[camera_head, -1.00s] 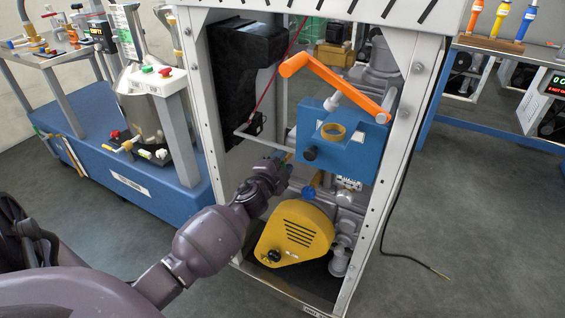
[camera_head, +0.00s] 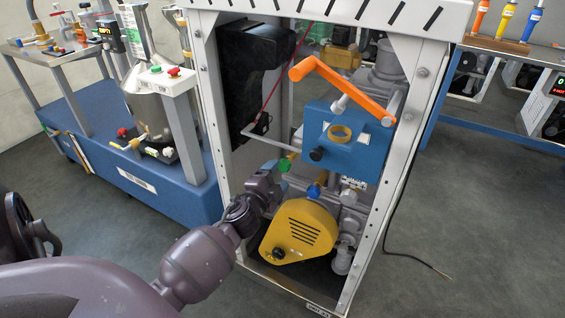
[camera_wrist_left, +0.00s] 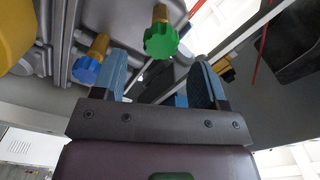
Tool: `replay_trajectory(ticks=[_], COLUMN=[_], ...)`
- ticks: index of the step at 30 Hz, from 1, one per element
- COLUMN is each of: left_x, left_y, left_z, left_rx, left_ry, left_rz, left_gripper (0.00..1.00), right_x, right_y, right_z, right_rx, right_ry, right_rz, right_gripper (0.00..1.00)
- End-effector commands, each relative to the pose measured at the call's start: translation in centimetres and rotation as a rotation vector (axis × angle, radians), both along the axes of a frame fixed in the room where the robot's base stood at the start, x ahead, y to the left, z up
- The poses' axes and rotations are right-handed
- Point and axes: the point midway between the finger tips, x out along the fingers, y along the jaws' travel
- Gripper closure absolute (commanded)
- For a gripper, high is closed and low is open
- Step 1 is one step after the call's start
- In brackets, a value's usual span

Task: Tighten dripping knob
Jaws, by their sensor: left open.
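A green knob (camera_wrist_left: 161,41) on a brass stem shows in the left wrist view, ahead of and between my gripper's fingers. In the head view the green knob (camera_head: 285,166) shows just beyond my left gripper (camera_head: 276,172), inside the white frame. A blue knob (camera_wrist_left: 86,70) on a brass stem is beside the left finger in the wrist view. In the head view the blue knob (camera_head: 313,191) is just above the yellow cover. My left gripper (camera_wrist_left: 162,78) is open, with nothing held. I cannot tell which knob drips. My right gripper is not in view.
The white frame (camera_head: 206,100) surrounds the machine. A blue box (camera_head: 345,150) with an orange crank handle (camera_head: 340,88) is above the knobs. A yellow cover (camera_head: 299,233) is below. A black unit (camera_head: 245,85) hangs at the left inside.

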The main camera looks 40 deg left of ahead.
Motion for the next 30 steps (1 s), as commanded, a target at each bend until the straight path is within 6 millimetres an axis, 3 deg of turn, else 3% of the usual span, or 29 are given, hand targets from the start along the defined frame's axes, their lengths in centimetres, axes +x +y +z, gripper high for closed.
replay_trajectory(ticks=[3, 9, 30], left_x=[-1.8, -3.5, -4.0], left_y=[-0.4, -0.8, -0.9], left_z=[0.1, 0.0, -0.2], left_rx=[-0.001, 0.000, -0.004], left_ry=[-0.002, 0.000, 0.004], left_rz=[0.002, 0.001, 0.000], left_gripper=[0.33, 0.33, 0.33], right_x=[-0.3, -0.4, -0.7], right_y=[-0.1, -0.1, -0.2], right_z=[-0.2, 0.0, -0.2], right_rx=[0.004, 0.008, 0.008], right_ry=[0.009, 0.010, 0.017], right_rz=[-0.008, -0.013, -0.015], right_gripper=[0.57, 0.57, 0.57])
